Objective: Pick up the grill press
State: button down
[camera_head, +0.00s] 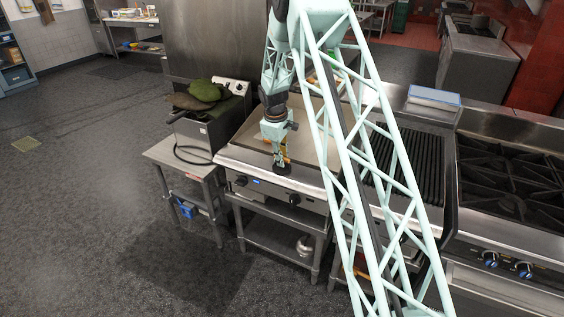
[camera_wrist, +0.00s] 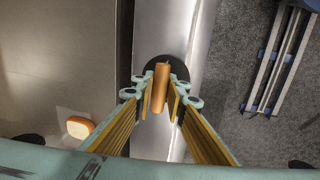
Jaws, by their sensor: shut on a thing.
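The grill press has a wooden handle and a dark round base. In the wrist view its handle (camera_wrist: 161,88) stands between my fingers, with part of the dark base (camera_wrist: 178,68) showing behind it. In the head view the dark base (camera_head: 282,169) shows below my gripper (camera_head: 281,150), over the front metal ledge of the griddle (camera_head: 250,136). My gripper points down and is shut on the handle; it also shows in the wrist view (camera_wrist: 160,98). I cannot tell whether the base touches the ledge.
A fryer (camera_head: 213,125) with green and brown cloth-like items (camera_head: 205,91) stands left of the griddle. A ribbed grill (camera_head: 418,160) and gas burners (camera_head: 510,180) are to the right. A pale, orange-edged block (camera_wrist: 80,127) lies on the griddle. Floor at left is open.

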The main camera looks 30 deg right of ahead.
jog(key=shift+r, duration=1.7)
jog(key=s+a, duration=0.1)
jog(key=s, duration=0.6)
jog(key=s+a+r, duration=0.1)
jog(key=s+a, duration=0.1)
jog(key=s, duration=0.6)
jog(key=shift+s+a+r+b, duration=0.2)
jog(key=shift+s+a+b, duration=0.05)
jog(key=shift+a+b, duration=0.1)
